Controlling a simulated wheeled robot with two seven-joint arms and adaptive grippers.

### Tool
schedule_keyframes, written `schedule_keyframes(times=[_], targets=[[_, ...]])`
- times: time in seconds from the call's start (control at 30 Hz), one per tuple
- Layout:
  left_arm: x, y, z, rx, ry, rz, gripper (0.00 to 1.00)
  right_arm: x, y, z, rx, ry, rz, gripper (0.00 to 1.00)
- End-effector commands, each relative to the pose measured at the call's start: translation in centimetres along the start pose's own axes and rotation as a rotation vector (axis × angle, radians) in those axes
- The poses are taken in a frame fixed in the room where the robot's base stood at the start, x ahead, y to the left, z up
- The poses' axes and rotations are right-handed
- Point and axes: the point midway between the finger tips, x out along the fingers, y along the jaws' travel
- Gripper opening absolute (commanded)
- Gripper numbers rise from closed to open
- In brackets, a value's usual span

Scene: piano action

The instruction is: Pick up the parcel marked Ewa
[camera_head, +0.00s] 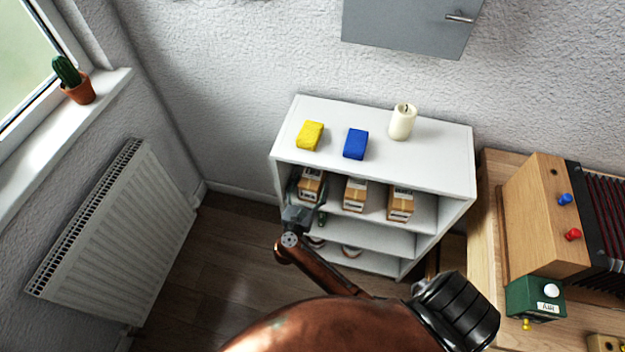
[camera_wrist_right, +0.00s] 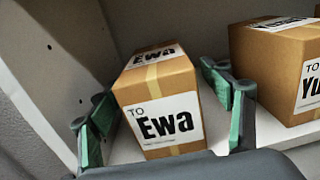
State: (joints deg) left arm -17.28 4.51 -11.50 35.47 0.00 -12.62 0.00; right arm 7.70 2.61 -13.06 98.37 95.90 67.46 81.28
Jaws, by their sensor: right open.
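The parcel marked Ewa (camera_wrist_right: 158,104) is a brown cardboard box with tape and a white label. It stands upright on the shelf, and in the head view it is the leftmost of three parcels (camera_head: 311,181). My right gripper (camera_head: 307,206) is open at the front left of the shelf unit. In the right wrist view its green-padded fingers (camera_wrist_right: 160,100) stand on either side of the Ewa parcel, with gaps visible; I cannot tell if either touches. My left gripper is not in view.
A parcel marked "Yu..." (camera_wrist_right: 281,65) stands close to the right finger. Another parcel (camera_head: 400,204) is further right. The shelf unit (camera_head: 440,150) has a side wall left of the Ewa parcel and a top board above, holding yellow and blue blocks and a candle (camera_head: 402,123).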

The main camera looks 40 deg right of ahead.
Motion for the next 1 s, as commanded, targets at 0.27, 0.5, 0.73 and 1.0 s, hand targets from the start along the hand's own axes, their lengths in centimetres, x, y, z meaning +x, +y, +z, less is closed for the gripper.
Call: schedule_keyframes(times=[0.27,0.5,0.73,1.0], targets=[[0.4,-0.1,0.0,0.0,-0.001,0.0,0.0,3.3,0.1,0.0,-0.002,-0.001,0.002,0.72],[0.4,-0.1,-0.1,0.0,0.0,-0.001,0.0,3.4,0.1,0.1,-0.001,0.0,0.001,0.72],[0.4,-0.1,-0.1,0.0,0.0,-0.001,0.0,3.4,0.1,0.1,-0.002,0.0,0.001,0.57],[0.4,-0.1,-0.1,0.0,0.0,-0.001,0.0,3.4,0.1,0.1,-0.002,0.001,0.001,0.38]])
